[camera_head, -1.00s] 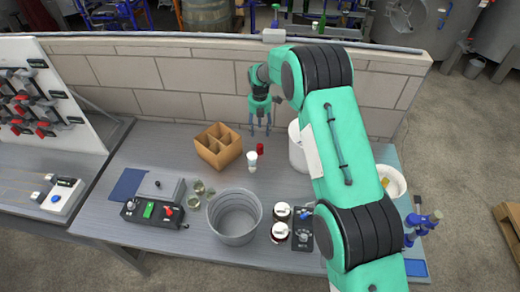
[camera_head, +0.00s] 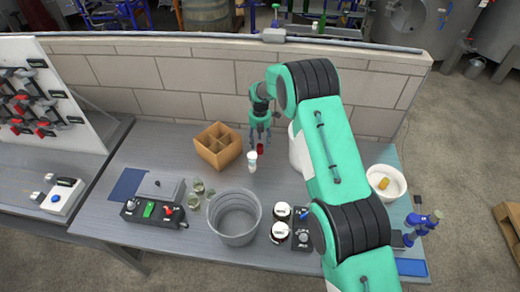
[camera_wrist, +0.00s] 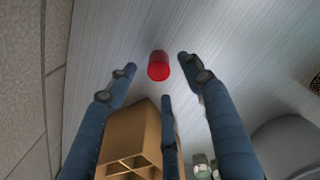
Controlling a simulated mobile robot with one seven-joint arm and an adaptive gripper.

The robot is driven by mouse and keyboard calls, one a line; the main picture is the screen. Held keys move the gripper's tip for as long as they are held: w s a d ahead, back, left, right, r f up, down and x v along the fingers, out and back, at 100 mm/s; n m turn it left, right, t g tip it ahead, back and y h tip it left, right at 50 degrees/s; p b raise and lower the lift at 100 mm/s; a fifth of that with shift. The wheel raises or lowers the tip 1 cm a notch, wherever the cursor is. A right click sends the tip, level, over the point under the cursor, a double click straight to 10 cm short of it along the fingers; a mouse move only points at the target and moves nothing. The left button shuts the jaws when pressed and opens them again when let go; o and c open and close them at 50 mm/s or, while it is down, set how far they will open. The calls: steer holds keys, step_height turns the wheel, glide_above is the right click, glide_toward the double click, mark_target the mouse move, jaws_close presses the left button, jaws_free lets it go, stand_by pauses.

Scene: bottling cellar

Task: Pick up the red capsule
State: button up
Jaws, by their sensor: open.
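The red capsule (camera_head: 260,149) stands on the grey table near the back wall, between the divided cardboard box and the white cylinder. It also shows in the wrist view (camera_wrist: 158,65) as a small red cup shape on the bare table. My gripper (camera_head: 260,138) is open just above and around the capsule's far side in the head view. In the wrist view its blue fingers (camera_wrist: 155,75) are spread, with the capsule between and beyond the fingertips. I see no finger touching the capsule.
The divided cardboard box (camera_head: 212,158) is close on the left. The white cylinder (camera_head: 296,150) is on the right, partly hidden by my arm. A grey bucket (camera_head: 235,232) stands nearer the front edge.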

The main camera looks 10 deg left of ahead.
mark_target(260, 146)
stand_by(0.3)
steer(key=shift+f, duration=2.55)
steer(key=shift+c, duration=0.5)
steer(key=c, duration=0.6)
steer(key=shift+c, duration=0.2)
